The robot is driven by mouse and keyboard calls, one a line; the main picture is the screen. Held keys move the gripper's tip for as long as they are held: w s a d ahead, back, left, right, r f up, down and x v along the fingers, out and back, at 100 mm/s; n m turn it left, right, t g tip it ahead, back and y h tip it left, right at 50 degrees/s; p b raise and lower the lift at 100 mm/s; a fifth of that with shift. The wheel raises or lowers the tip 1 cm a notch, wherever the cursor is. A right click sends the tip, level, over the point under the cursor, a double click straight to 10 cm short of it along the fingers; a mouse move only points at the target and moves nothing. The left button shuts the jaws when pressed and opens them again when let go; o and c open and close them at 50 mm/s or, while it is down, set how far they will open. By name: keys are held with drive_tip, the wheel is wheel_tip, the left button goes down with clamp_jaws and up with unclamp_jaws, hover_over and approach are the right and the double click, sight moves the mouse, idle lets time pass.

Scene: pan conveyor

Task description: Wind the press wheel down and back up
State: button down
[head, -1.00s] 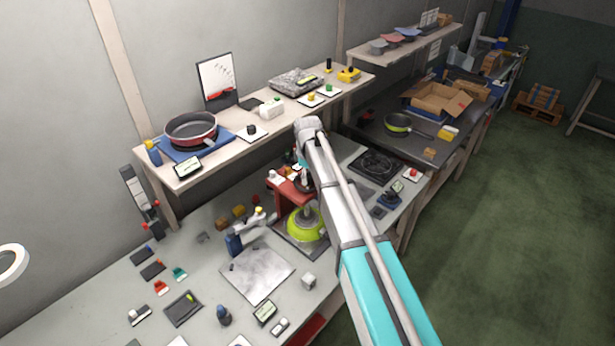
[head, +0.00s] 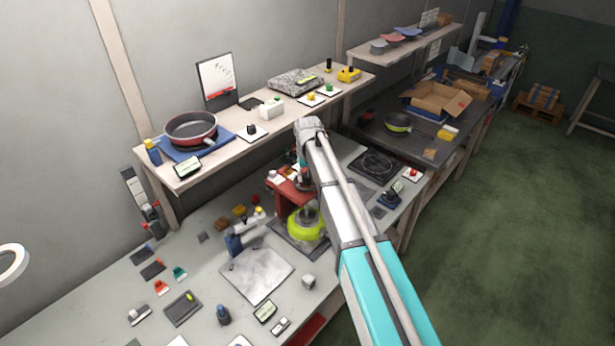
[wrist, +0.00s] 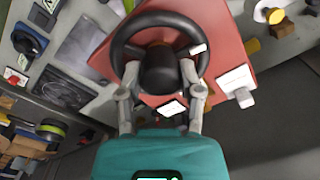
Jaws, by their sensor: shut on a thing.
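The press is a red stand (head: 286,190) on the workbench, largely hidden behind my arm in the head view; it also shows from above in the wrist view (wrist: 232,30). A lime-green pan (head: 303,226) sits at its base. The dark press wheel (wrist: 128,40), with a black hub (wrist: 160,70), lies over the red top in the wrist view. My gripper (wrist: 160,92) has its two fingers on either side of the wheel's near part and is shut on it. The exact contact is partly hidden by the hub. In the head view the gripper is hidden behind my arm.
A blue-and-white clamp-like device (head: 236,243) stands left of the press, near a grey sheet (head: 257,276). A black hotplate (head: 376,165) lies behind to the right. A shelf (head: 185,182) with a red pan (head: 190,130) runs above the bench.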

drive_tip(key=m, duration=0.7)
drive_tip(key=shift+s, duration=0.2)
drive_tip(key=m, duration=0.6)
drive_tip(key=shift+m, duration=0.3)
drive_tip(key=shift+c, duration=1.3)
unclamp_jaws()
drive_tip(key=shift+w, duration=0.1)
drive_tip(key=shift+w, duration=0.1)
